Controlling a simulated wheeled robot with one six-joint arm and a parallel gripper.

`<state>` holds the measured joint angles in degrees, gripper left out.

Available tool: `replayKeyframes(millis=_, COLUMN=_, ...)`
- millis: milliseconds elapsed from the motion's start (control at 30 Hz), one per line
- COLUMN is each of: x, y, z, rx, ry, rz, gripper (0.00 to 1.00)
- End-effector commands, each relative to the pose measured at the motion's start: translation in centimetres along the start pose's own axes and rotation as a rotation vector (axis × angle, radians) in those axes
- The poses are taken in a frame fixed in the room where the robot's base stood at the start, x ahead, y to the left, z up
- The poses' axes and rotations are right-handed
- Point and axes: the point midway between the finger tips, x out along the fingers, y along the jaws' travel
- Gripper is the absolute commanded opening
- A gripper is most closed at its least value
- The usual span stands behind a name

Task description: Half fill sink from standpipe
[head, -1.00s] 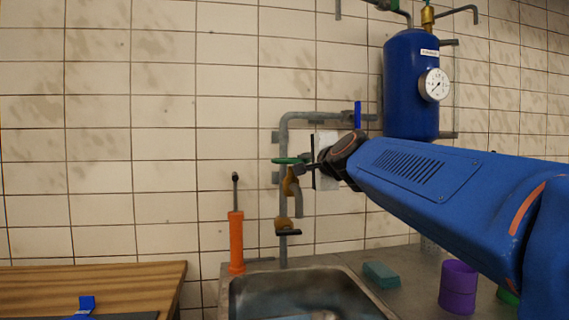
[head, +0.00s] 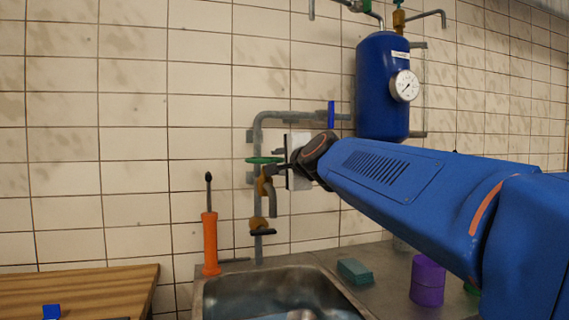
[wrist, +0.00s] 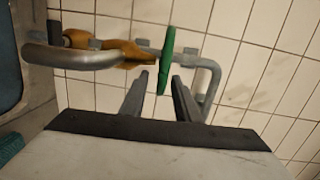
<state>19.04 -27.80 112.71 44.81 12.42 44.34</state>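The grey standpipe (head: 257,190) runs up the tiled wall behind the sink. Its brass tap (head: 262,186) carries a green handwheel (head: 264,160) and a curved grey spout (head: 272,205). My gripper (head: 284,171) is just right of the handwheel in the head view. In the wrist view my gripper (wrist: 160,76) has its two fingers apart, with the handwheel (wrist: 167,60) edge-on just beyond their tips; I cannot tell whether they touch it. The spout also shows there (wrist: 75,58). The metal sink (head: 340,295) is below; its floor looks bluish, and the water level cannot be told.
A brass fitting with a black lever (head: 262,231) sits lower on the pipe, and a blue lever (head: 331,114) above. A green sponge (head: 354,271) and purple cup (head: 427,281) are on the right counter. A blue gauge tank (head: 382,80) hangs above.

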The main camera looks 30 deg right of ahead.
Motion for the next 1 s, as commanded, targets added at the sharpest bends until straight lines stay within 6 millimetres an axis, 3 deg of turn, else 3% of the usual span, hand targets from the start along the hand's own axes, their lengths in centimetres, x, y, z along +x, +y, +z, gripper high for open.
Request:
replayKeyframes(millis=167, x=-1.7, y=-0.1, z=0.0, rx=0.001, ry=0.001, rz=-0.002, gripper=0.29)
replayKeyframes(millis=733, x=-11.5, y=0.0, z=-0.1, rx=0.0, ry=0.004, rz=-0.002, gripper=0.29)
replayKeyframes(millis=1000, x=-14.9, y=0.1, z=-0.2, rx=0.0, ry=0.004, rz=0.001, gripper=0.29)
